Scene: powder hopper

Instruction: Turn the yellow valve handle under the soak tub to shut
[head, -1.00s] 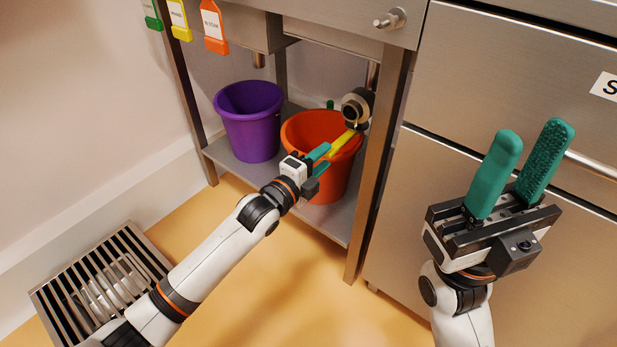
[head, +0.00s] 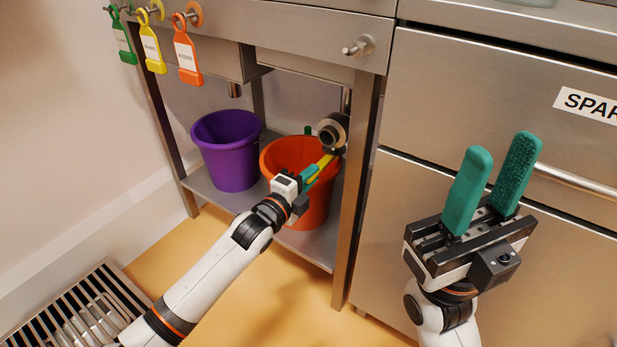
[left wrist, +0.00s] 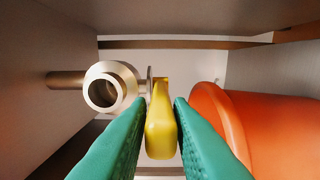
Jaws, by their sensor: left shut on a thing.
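The yellow valve handle (head: 323,164) sticks out from the round metal valve (head: 333,131) under the steel tub, above the orange bucket. In the left wrist view the handle (left wrist: 161,130) sits between the green fingers, with the valve's open metal outlet (left wrist: 104,92) to its left. My left gripper (head: 309,174) is shut on the handle near its free end. My right gripper (head: 492,185) is open and empty in front of the steel drawers, its green fingers pointing up and apart.
An orange bucket (head: 300,153) and a purple bucket (head: 228,150) stand on the lower shelf. A steel table leg (head: 357,190) is just right of the left gripper. Coloured tags (head: 186,57) hang from the front. A floor grate (head: 75,310) lies at lower left.

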